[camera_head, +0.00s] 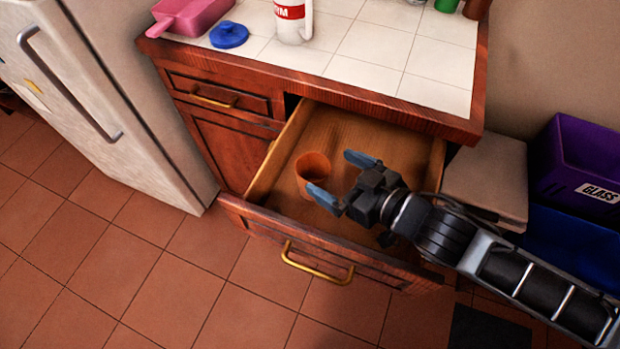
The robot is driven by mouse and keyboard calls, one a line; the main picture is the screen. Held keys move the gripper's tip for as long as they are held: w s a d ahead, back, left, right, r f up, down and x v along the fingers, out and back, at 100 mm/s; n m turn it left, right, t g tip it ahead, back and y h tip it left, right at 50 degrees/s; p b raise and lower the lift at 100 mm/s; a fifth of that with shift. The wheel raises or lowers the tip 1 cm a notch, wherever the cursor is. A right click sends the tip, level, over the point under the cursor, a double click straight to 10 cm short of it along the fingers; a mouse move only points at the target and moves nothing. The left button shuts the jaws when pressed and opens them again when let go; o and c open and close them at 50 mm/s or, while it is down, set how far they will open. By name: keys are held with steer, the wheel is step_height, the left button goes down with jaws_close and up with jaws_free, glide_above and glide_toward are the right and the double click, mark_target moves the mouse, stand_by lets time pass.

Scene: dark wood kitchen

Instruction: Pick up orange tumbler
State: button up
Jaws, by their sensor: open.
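The orange tumbler (312,168) stands upright inside the open wooden drawer (352,130), toward its left side. My gripper (341,176) is over the drawer, just right of the tumbler, with its two blue fingertips spread and pointing left. One finger lies above the tumbler's right side in the picture, and the other overlaps its lower right edge. I cannot tell whether either finger touches it. Nothing else shows between the fingers, and part of the tumbler's lower right is hidden by the near finger.
The drawer's front with its brass handle (316,265) sticks out below the tiled counter (400,60). A fridge (120,110) is left; purple (580,150) and blue bins are right.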

mark_target(302, 162)
steer(key=shift+s+f+x, duration=0.1)
steer(key=shift+f+x, duration=0.05)
steer(key=shift+x, duration=1.25)
steer(key=shift+s+f+x, duration=0.1)
steer(key=shift+f+x, duration=0.05)
steer(key=shift+x, duration=1.2)
steer(key=shift+s+f+x, duration=0.15)
steer(key=shift+x, duration=1.25)
steer(key=shift+a, duration=0.1)
steer(key=c, duration=1)
